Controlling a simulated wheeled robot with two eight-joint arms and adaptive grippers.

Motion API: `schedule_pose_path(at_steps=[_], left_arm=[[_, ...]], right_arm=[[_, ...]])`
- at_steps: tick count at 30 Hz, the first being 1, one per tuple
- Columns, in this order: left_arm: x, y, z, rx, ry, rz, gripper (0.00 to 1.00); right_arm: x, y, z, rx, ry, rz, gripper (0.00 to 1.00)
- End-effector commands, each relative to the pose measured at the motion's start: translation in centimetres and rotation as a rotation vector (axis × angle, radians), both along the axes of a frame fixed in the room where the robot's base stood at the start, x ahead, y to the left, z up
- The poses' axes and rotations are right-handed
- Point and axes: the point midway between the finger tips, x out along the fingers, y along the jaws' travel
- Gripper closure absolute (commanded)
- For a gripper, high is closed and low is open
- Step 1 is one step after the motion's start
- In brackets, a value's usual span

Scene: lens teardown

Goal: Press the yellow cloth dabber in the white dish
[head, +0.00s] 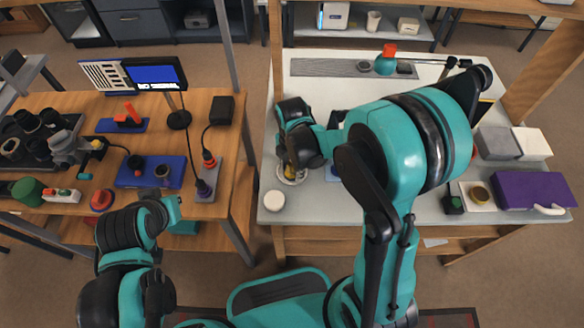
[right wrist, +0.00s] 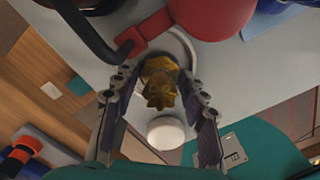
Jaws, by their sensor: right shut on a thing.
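The yellow cloth dabber (right wrist: 160,82) is between the fingers of my right gripper (right wrist: 158,84) in the right wrist view, and the gripper is shut on it. In the head view a bit of the yellow dabber (head: 289,168) shows under my right gripper (head: 290,160). The white dish (head: 301,179) lies around and below the dabber, mostly covered by the gripper. In the right wrist view the dish's curved rim (right wrist: 187,45) shows behind the dabber. I cannot tell whether the dabber touches the dish. My left arm is over the left side; its fingers are not visible.
A white round disc (head: 275,201) lies just in front of the dish; it also shows in the right wrist view (right wrist: 166,132). A red object (right wrist: 210,12) is close to the gripper. My right arm hides the table's middle. A purple case (head: 535,190) lies at the right.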

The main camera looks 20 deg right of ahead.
Motion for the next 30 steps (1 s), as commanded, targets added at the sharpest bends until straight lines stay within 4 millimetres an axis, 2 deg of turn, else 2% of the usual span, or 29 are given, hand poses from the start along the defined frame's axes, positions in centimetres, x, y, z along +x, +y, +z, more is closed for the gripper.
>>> schedule_pose_path(at_steps=[17, 30], left_arm=[[0.0, 0.0, 0.1, 0.0, 0.0, 0.0, 1.0], [0.0, 0.0, 2.9, 0.0, 0.0, 0.0, 1.0]], right_arm=[[-0.1, 0.0, 0.1, 0.0, 0.001, 0.0, 0.8], [-0.1, 0.0, 3.7, 0.001, 0.0, 0.0, 0.8]])
